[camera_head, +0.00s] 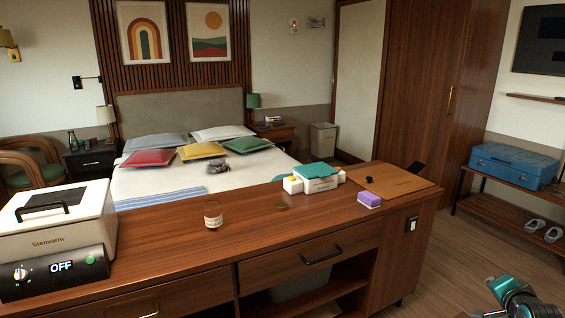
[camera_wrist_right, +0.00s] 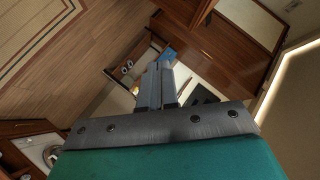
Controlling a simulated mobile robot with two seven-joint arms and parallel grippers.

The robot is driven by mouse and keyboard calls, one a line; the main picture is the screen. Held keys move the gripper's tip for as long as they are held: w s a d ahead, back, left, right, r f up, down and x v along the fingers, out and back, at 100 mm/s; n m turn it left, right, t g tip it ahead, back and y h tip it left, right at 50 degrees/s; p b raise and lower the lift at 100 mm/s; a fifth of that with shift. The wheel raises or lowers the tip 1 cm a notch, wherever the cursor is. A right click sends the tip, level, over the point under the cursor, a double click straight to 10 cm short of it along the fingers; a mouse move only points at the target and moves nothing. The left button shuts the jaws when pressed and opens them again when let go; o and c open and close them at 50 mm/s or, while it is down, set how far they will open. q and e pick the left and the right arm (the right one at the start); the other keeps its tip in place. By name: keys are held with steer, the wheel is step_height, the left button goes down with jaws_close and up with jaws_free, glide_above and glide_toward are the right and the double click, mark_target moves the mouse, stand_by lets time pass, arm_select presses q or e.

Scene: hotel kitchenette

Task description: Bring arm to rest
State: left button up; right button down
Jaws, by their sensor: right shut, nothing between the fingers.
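My right gripper (camera_wrist_right: 158,84) shows in the right wrist view, its two grey fingers shut together with nothing between them. It is in the air, apart from the furniture. In the head view, part of my teal and grey right arm shows at the lower right corner, over the floor to the right of the wooden counter (camera_head: 275,255). My left gripper is not in either view.
The counter holds a white appliance (camera_head: 55,235) marked Stenvarm, a glass jar (camera_head: 213,214), a white and teal box (camera_head: 317,178), a purple and white sponge (camera_head: 369,200) and a wooden board (camera_head: 398,180). A blue case (camera_head: 513,165) sits on a rack at right. Floor (camera_head: 470,245) between is clear.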

steer(key=s+a+f+n+g+y, duration=0.1)
steer(key=s+a+f+n+y, duration=0.3)
steer(key=s+a+n, duration=0.85)
steer(key=s+a+f+n+g+y, duration=0.1)
steer(key=s+a+f+n+y, duration=0.2)
steer(key=s+a+f+n, duration=0.8)
steer(key=s+a+r+m, duration=0.1)
steer(key=a+r+m, duration=0.1)
steer(key=a, duration=0.5)
steer(key=s+a+r+m, duration=0.1)
steer(key=a+r+m, duration=0.2)
steer(key=a, duration=0.4)
steer(key=shift+s+m, duration=0.2)
steer(key=shift+m, duration=0.65)
